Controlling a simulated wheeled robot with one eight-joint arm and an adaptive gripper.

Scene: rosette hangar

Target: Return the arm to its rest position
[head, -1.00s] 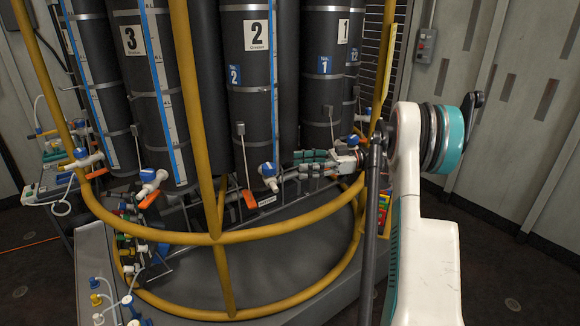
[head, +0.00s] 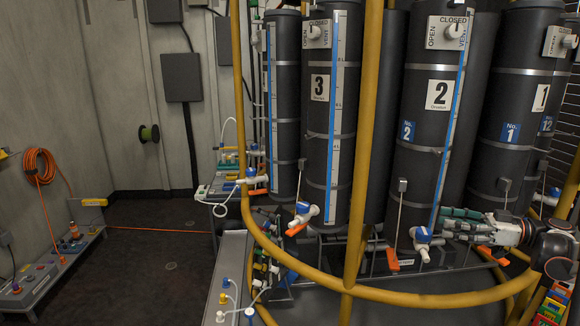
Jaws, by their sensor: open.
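My gripper (head: 452,226) is at the right of the head view, inside the yellow ring rail and in front of the lower part of the dark columns. Its green fingers point left and are apart, with nothing seen between them. A blue and white valve (head: 423,236) below column 2 (head: 425,165) is just left of the fingertips; whether they touch cannot be told. The wrist is white and dark, and the rest of my arm is mostly out of view at the right edge.
A yellow rail (head: 363,140) rises in front of the columns and joins a low ring (head: 400,296) around them. Smaller valves (head: 303,212) and orange levers hang below the columns. A grey bench (head: 232,270) with tubing stands left of the ring. Open floor (head: 150,255) lies further left.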

